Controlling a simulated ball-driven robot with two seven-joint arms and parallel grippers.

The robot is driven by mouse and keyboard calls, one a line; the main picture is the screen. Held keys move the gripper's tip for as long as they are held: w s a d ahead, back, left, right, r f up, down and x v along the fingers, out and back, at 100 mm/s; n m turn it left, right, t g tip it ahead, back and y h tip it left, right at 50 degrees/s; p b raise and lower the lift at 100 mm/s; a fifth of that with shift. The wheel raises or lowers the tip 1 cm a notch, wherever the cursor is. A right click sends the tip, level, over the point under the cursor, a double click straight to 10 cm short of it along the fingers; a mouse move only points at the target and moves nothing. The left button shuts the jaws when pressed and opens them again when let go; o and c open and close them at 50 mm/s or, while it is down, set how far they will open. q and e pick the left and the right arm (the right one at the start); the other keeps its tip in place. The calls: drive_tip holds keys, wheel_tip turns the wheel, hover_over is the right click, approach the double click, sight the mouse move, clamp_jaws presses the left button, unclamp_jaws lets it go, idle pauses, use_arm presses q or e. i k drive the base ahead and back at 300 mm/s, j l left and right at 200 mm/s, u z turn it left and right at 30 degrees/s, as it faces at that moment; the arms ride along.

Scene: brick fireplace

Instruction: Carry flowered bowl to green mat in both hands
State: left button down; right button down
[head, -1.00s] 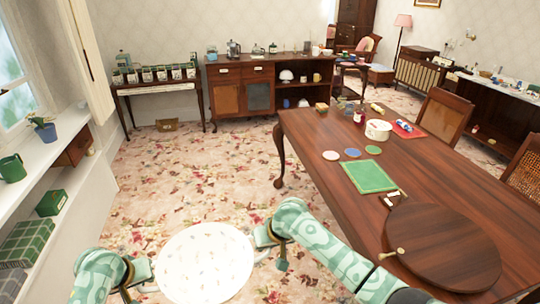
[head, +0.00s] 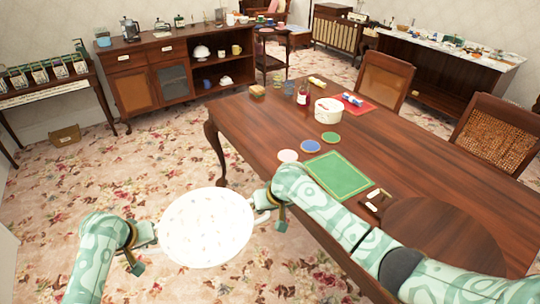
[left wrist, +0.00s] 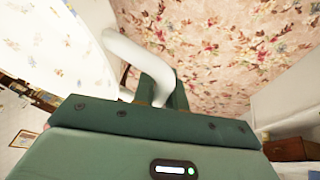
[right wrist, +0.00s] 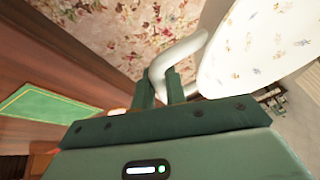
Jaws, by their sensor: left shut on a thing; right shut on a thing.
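The flowered bowl (head: 207,228) is white with small flower prints and hangs over the carpet, left of the table, between my grippers. My left gripper (head: 150,233) is shut on its left handle; the white handle (left wrist: 140,55) shows between the fingers in the left wrist view. My right gripper (head: 265,203) is shut on its right handle (right wrist: 180,60), also seen in the right wrist view. The bowl's inside cannot be made out. The green mat (head: 338,176) lies flat and bare on the table, to the right of the bowl.
The wooden table (head: 270,130) has its near edge just right of the bowl. A dark round board (head: 440,235) lies nearer. Chairs stand on the right.

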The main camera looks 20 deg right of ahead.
sight(336, 173)
drive_tip(key=i+l+z, duration=0.1)
drive_tip(key=i+z, duration=0.15)
drive_tip(key=z, duration=0.25)
drive_tip(key=i+z, duration=0.25)
drive_tip(key=z, duration=0.25)
drive_tip(key=i+z, duration=0.25)
drive_tip(key=z, duration=0.2)
drive_tip(key=i+z, duration=0.15)
drive_tip(key=i, duration=0.4)
drive_tip(key=u, duration=0.4)
